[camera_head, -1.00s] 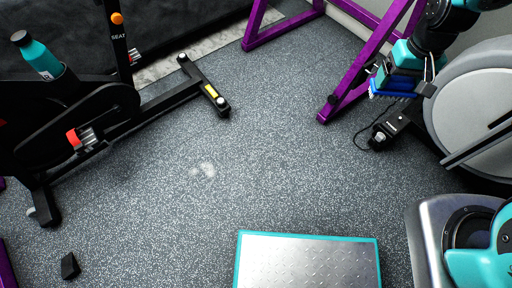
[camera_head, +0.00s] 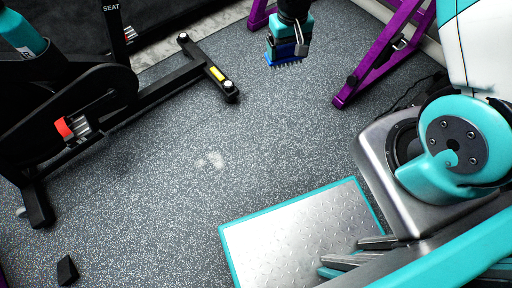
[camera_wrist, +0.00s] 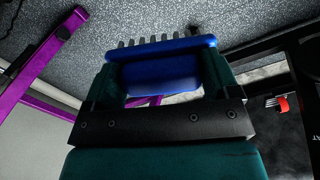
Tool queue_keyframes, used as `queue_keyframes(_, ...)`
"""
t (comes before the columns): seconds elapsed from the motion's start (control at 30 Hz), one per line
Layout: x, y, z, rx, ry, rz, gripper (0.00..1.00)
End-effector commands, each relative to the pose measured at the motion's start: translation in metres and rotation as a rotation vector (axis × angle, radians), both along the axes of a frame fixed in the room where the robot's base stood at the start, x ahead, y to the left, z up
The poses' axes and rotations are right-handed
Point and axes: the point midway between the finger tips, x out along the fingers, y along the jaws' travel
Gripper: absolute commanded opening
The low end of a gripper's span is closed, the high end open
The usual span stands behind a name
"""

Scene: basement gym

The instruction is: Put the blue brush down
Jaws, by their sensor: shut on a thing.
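My gripper (camera_head: 284,52) is at the top middle of the head view, above the speckled floor. It is shut on the blue brush (camera_head: 287,63), whose bristles point down toward the floor. In the wrist view the blue brush (camera_wrist: 160,68) lies between the two teal fingers of my gripper (camera_wrist: 160,84), with its grey bristles along the far edge. The brush looks held in the air, but its height above the floor is hard to tell.
An exercise bike (camera_head: 85,112) stands at the left, its foot (camera_head: 231,92) near the gripper. A purple frame (camera_head: 380,62) stands to the right. A pale patch (camera_head: 211,160) marks the otherwise clear middle floor. A black wedge (camera_head: 67,270) lies at lower left.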

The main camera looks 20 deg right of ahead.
Motion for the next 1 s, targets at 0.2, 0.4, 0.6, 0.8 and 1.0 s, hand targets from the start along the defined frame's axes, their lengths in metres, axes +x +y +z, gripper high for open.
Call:
queue_keyframes(0.2, 0.011, 0.029, -0.145, -0.001, 0.004, -0.016, 0.63)
queue_keyframes(0.4, 0.015, 0.052, -0.24, -0.001, 0.003, -0.034, 0.63)
queue_keyframes(0.6, 0.015, 0.065, -0.29, 0.0, 0.001, -0.045, 0.63)
queue_keyframes(0.8, 0.015, 0.068, -0.319, 0.0, 0.001, -0.05, 0.63)
queue_keyframes(1.0, 0.014, 0.068, -0.376, -0.001, 0.003, -0.05, 0.63)
